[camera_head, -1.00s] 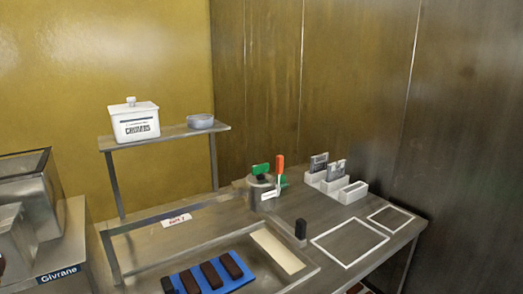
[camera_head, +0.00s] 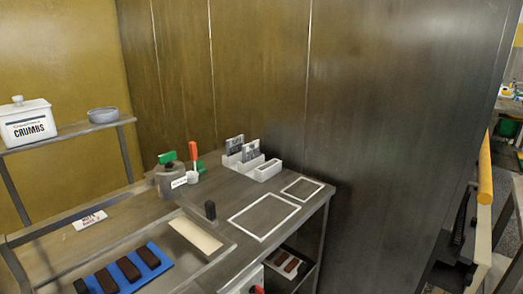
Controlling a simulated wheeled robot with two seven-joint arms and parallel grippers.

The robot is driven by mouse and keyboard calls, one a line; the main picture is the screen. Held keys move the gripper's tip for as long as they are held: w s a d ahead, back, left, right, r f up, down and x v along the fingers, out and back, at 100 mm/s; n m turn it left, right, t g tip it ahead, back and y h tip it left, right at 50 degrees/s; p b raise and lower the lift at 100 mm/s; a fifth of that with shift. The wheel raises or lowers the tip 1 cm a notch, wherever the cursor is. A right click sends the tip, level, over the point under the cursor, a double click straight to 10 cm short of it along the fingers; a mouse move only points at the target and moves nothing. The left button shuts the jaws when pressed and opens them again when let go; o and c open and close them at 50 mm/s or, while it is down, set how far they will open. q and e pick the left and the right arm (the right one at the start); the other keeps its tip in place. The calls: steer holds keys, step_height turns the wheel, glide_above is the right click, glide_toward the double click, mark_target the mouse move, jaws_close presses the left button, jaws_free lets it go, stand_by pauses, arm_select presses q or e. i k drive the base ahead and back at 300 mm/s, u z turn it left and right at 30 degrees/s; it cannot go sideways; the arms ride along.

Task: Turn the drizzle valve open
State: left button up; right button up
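A grey metal pot (camera_head: 169,182) with a white label stands on the steel table, left of centre. A green handle-like piece (camera_head: 167,157) sits on top of it; whether this is the drizzle valve I cannot tell. Neither of my grippers is in view.
A blue mat (camera_head: 166,264) with several dark bars lies in front. White holders (camera_head: 250,165) and two white outlined areas (camera_head: 301,188) are at right. A shelf (camera_head: 70,132) carries a crumbs box (camera_head: 27,124) and a grey bowl (camera_head: 102,115). A dark wall stands behind.

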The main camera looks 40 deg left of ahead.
mark_target(166, 159)
steer(key=z, duration=0.35)
steer(key=i, duration=1.65)
steer(key=u, duration=3.15)
